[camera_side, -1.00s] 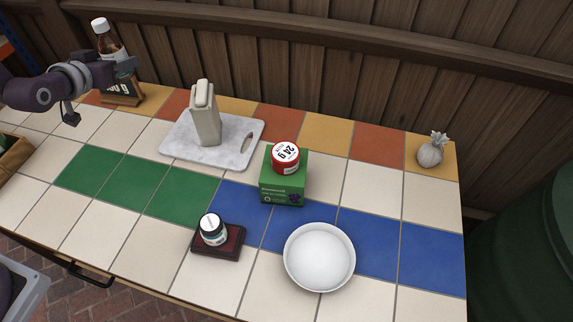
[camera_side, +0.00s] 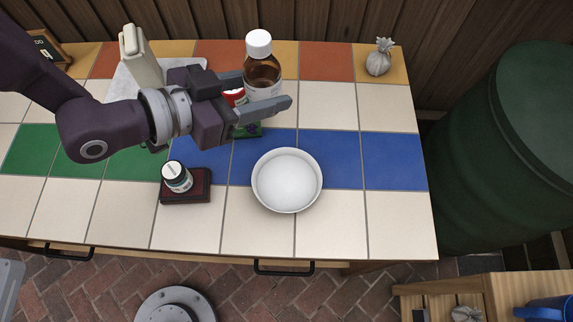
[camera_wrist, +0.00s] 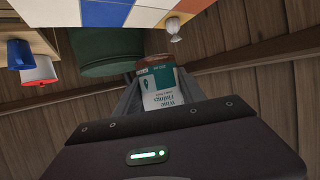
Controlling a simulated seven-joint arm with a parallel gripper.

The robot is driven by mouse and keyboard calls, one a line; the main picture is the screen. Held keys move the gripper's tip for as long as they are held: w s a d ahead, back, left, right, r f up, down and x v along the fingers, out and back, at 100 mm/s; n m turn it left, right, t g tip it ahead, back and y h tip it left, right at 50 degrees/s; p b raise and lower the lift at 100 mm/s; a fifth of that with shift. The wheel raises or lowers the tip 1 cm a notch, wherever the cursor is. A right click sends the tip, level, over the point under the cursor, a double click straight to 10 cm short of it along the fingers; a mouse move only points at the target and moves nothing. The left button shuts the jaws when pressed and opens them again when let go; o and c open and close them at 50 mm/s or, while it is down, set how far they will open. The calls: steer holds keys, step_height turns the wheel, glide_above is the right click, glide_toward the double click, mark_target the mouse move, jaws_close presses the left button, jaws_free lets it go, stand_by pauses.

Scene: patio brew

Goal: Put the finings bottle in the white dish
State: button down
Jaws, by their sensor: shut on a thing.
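The finings bottle (camera_side: 262,70) is brown with a white cap and stands upright in my gripper (camera_side: 264,93), which is shut on it. In the wrist view, the bottle's label (camera_wrist: 162,88) reads "wine finings" between the fingers. The gripper holds the bottle above the table, over the area behind the white dish. The white dish (camera_side: 287,182) is round and looks empty. It sits on cream and blue tiles, below the bottle in the side view. My fingers hide the lower part of the bottle.
A small jar (camera_side: 177,177) stands on a dark red block (camera_side: 187,197), left of the dish. A red tin (camera_side: 233,97) and green box (camera_side: 247,130) are partly hidden behind my gripper. A beige container (camera_side: 140,55) stands at the back left. Tiles right of the dish are clear.

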steer(key=m+g, duration=0.1)
glide_above(286, 183)
steer(key=shift+h, duration=0.5)
step_height(286, 183, down, 21)
steer(key=shift+f, duration=0.1)
steer(key=c, duration=0.7)
jaws_free()
steer(key=v, duration=1.2)
steer(key=shift+w+r, duration=0.15)
steer(key=shift+r, duration=0.1)
